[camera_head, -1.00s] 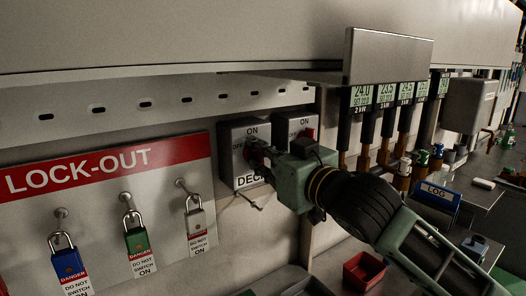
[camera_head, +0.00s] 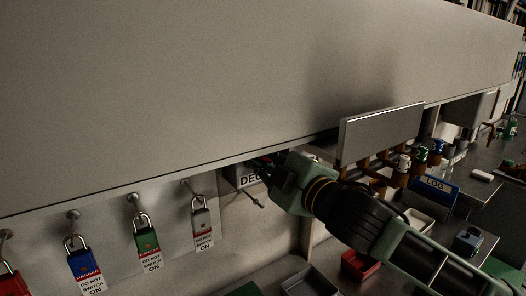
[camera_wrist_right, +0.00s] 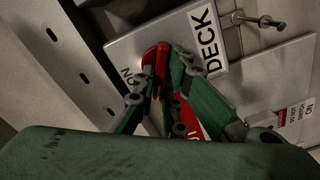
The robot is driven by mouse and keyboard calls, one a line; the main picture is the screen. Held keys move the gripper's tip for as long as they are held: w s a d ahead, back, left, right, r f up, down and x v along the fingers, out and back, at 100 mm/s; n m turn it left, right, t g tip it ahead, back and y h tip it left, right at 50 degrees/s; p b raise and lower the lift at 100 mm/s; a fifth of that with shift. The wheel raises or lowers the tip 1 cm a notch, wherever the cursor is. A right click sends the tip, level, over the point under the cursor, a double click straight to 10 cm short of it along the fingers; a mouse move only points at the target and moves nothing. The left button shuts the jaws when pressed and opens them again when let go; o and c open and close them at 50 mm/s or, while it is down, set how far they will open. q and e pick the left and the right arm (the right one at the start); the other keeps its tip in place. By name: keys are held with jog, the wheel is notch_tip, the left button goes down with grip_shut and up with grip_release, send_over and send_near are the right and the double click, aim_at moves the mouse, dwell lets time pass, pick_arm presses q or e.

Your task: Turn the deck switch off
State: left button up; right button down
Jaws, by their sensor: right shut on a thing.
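The deck switch is a grey box with a white DECK label (camera_head: 251,180). In the head view the overhanging panel hides its upper part. In the right wrist view its grey face (camera_wrist_right: 130,48) shows, with the word ON beside a red handle (camera_wrist_right: 154,58). My right gripper (camera_head: 268,169) is at the switch, and in the right wrist view its fingers (camera_wrist_right: 160,74) are closed around the red handle. The handle's exact setting is hard to tell. My left gripper is not in view.
A wide grey overhang (camera_head: 230,90) spans above the switch. Padlocks with danger tags, including a green one (camera_head: 146,240) and a blue one (camera_head: 83,264), hang to the left. A red bin (camera_head: 361,267) and a blue LOG holder (camera_head: 437,189) stand at the right.

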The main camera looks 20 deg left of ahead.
jog(key=n+p, duration=0.1)
jog(key=n, duration=0.2)
jog(key=shift+n, duration=0.3)
jog(key=shift+f+n+p, duration=0.25)
jog(key=shift+n+p, duration=0.2)
jog(key=shift+n, duration=0.75)
jog(key=c, duration=1.8)
grip_release()
jog(key=shift+s, duration=0.1)
jog(key=v, duration=1.2)
